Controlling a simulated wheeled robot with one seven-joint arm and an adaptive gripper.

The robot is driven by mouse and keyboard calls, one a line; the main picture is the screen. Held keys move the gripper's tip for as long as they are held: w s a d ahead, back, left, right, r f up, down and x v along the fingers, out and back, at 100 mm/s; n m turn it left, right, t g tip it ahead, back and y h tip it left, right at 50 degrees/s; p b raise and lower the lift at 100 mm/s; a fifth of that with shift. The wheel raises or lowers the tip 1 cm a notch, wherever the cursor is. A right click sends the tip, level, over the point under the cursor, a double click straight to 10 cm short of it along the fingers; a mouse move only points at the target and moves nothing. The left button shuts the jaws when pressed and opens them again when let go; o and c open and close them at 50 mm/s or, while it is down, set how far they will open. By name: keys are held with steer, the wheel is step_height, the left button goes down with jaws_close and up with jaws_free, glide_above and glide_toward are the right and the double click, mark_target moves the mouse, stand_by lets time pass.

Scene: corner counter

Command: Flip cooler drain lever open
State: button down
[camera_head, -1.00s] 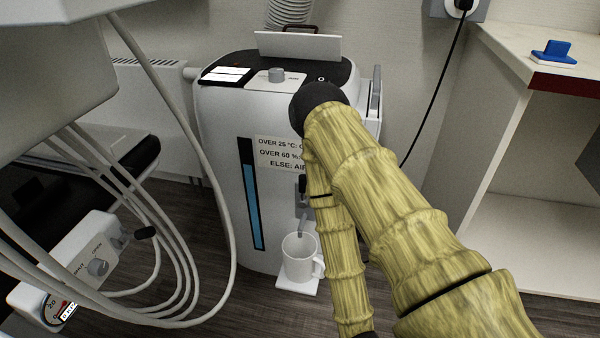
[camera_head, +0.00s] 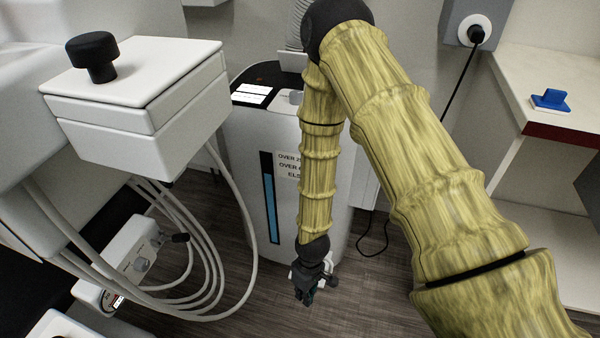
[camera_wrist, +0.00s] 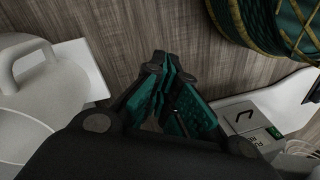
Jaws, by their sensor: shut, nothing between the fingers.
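The cooler (camera_head: 242,190) is a tall white unit with a dark top and a blue level strip (camera_head: 270,205) on its front. My arm passes in front of its right side in the head view and covers the drain lever. My gripper (camera_head: 306,292) points down low in front of the cooler, near floor level. In the wrist view its green-padded fingers (camera_wrist: 166,72) are together with nothing between them.
Grey hoses (camera_head: 245,260) loop left of the cooler beside a white box with a black knob (camera_head: 92,52). A counter (camera_head: 505,85) with a blue object (camera_head: 550,99) stands right. The wrist view shows a green, yellow-lined thing (camera_wrist: 275,25) and a white device (camera_wrist: 245,125).

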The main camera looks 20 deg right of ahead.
steer(key=w+r+n+h+p, duration=0.1)
steer(key=w+r+p, duration=0.4)
steer(key=r, duration=0.6)
steer(key=w+r+n+h+p, duration=0.1)
steer(key=w+r+n+p, duration=0.2)
steer(key=w+r, duration=0.6)
steer(key=w+a+r+n+h+p, duration=0.1)
steer(key=w+r+p, duration=0.5)
steer(key=r, duration=0.7)
steer(key=shift+w+r+n+h+p, duration=0.2)
steer(key=shift+w+n+h+p, duration=0.25)
steer(key=shift+w+n, duration=0.6)
steer(key=shift+s+a, duration=0.1)
steer(key=s+d+f, duration=0.2)
steer(key=d+f, duration=0.4)
steer(key=f, duration=0.3)
steer(key=shift+s+f, duration=0.25)
steer(key=shift+f, duration=0.1)
steer(key=shift+r, duration=0.1)
